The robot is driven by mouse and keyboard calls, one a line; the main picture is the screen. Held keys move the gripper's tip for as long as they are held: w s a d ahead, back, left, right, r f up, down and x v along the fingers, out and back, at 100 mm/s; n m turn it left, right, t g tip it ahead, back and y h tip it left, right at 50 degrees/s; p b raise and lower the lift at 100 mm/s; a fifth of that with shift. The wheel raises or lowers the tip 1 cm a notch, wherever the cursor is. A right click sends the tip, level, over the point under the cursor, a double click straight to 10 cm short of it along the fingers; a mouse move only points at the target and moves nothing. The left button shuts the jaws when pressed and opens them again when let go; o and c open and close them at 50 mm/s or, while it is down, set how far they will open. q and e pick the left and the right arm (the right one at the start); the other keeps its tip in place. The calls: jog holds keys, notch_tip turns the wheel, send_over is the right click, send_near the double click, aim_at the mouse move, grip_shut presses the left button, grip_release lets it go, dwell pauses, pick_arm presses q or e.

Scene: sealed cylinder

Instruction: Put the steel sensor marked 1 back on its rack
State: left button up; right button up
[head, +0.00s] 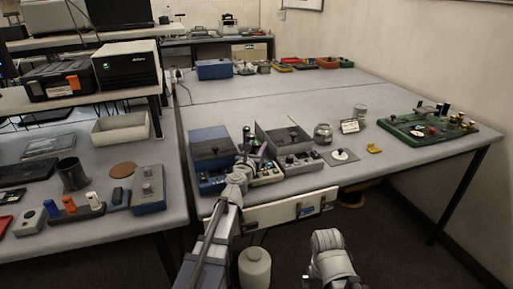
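My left gripper (243,163) is at the front of the middle table, over a cluster of small boxes and parts. It is too small and overlapped to tell whether it is open or holds anything. A small dark, greenish piece (252,142) shows just beyond it; I cannot tell whether they touch. I cannot make out a steel sensor marked 1, since no marking is readable at this size. I cannot identify its rack for certain. My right arm (331,258) shows at the bottom centre, below the table edge, with its gripper out of sight.
A blue open box (211,148) and a grey box (281,140) stand close around the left gripper. A glass jar (322,134), a white disc (340,157) and a green board (427,128) are further right. The table's middle is clear. A gap separates the left table.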

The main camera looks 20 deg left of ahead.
pick_arm(q)
jog(key=shift+o, duration=1.2)
jog(key=shift+r, duration=0.15)
jog(key=shift+s, duration=0.15)
jog(key=s, duration=1.1)
jog(key=shift+s, duration=0.35)
